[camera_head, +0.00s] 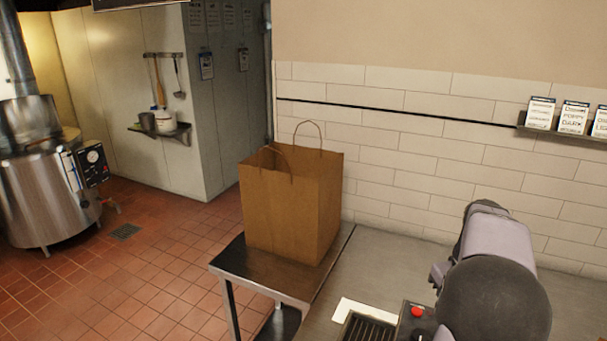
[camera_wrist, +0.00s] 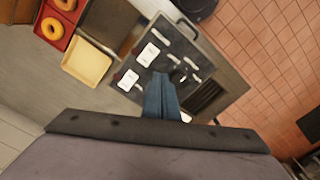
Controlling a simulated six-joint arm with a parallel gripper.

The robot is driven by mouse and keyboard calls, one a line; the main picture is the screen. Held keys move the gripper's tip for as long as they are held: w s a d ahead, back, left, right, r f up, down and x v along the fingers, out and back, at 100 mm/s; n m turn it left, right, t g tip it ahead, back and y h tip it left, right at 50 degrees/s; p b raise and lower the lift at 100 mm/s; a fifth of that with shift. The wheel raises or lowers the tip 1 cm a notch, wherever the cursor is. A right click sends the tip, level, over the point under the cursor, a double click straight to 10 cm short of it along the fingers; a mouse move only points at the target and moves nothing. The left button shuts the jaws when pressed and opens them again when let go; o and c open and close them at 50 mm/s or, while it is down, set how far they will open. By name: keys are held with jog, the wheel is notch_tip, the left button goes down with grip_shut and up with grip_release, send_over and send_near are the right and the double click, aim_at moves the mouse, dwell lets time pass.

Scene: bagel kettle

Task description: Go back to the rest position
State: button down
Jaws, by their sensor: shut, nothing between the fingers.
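My gripper (camera_wrist: 161,97) shows in the wrist view, with its two blue fingers together and nothing between them. It points down over a dark panel (camera_wrist: 190,50) with white labels and knobs; how high it is above the panel I cannot tell. In the head view a part of my arm stands at the lower right, and the gripper itself is out of that picture.
A brown paper bag (camera_head: 292,205) stands open on a small dark table (camera_head: 228,262) left of the steel counter (camera_head: 385,262). The wrist view shows a red tray (camera_wrist: 70,22) with bagels and a cream tray (camera_wrist: 87,62). A steel kettle (camera_head: 45,200) stands far left.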

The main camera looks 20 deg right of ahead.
jog(key=shift+n, duration=0.4)
jog(key=w+a+f, duration=0.1)
jog(key=a, duration=0.1)
jog(key=w+a, duration=0.1)
jog(key=a, duration=0.2)
jog(key=w+a+f, duration=0.1)
jog(key=a, duration=0.2)
jog(key=shift+a+f, duration=0.2)
jog(key=shift+f, duration=0.1)
jog(key=s+a+f+n+b, duration=0.1)
jog(key=s+a+f, duration=0.15)
jog(key=a, duration=0.55)
jog(key=s+a+f, duration=0.2)
jog(key=a+f, duration=0.2)
jog(key=a, duration=0.4)
jog(key=s+a+f+n+b, duration=0.1)
jog(key=s+a+f, duration=0.2)
jog(key=a, duration=0.5)
notch_tip(320, 180, down, 37)
jog(key=b, duration=3.6)
jog(key=shift+d+b, duration=0.25)
jog(key=shift+b, duration=0.15)
